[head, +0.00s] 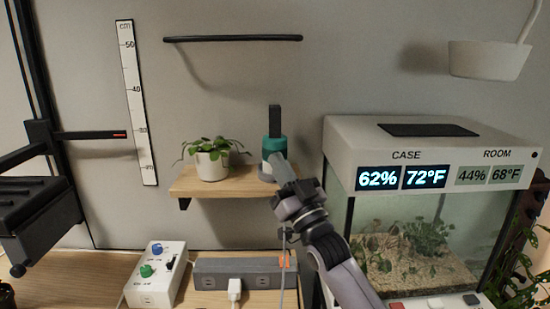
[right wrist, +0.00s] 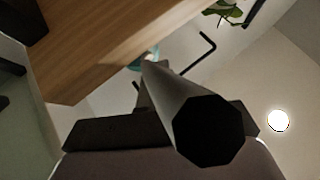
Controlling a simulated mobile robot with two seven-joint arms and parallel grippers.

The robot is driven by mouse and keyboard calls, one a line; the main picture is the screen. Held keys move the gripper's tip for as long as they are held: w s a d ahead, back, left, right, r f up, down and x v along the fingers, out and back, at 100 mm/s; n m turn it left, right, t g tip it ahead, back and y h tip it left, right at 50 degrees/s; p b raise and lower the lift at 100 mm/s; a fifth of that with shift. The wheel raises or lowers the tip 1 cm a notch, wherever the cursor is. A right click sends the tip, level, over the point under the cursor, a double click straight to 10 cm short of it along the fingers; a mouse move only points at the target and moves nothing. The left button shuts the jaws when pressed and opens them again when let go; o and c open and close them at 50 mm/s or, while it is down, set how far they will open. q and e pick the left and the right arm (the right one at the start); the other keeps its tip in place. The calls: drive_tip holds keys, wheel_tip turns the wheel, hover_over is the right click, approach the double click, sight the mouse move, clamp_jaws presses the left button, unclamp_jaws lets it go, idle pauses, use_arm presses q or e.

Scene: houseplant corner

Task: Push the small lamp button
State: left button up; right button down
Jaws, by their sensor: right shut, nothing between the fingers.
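My right gripper (head: 277,164) is shut and empty. In the head view it overlaps the lower part of a teal and grey item (head: 275,143) with a dark upright top, at the right end of the wooden shelf. I cannot tell whether it touches. Several small buttons, one red (head: 397,306) and one pale (head: 435,304), are partly cut off at the bottom edge below the glass case; I cannot tell which is the small lamp button. In the right wrist view a teal patch (right wrist: 150,54) shows beyond the gripper, beside the shelf's wooden underside. My left gripper is not in view.
The wooden shelf (head: 222,186) bears a potted plant (head: 212,162). The glass case (head: 425,225) stands at right. A white control box (head: 157,275) with blue and green knobs and a grey power strip (head: 215,273) sit on the table below. A white hanging pot (head: 488,61) is at upper right.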

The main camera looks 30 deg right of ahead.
drive_tip(key=shift+w, duration=0.1)
idle(0.4)
drive_tip(key=shift+s+a+p, duration=0.2)
drive_tip(key=shift+s+p, duration=0.15)
drive_tip(key=shift+s, duration=0.2)
drive_tip(key=s+a, duration=0.1)
drive_tip(key=s+p, duration=0.1)
drive_tip(key=s, duration=0.1)
drive_tip(key=s+a+p, duration=0.1)
drive_tip(key=s, duration=0.1)
drive_tip(key=shift+s+a, duration=0.2)
drive_tip(key=shift+a, duration=0.1)
drive_tip(key=shift+s, duration=0.1)
idle(0.6)
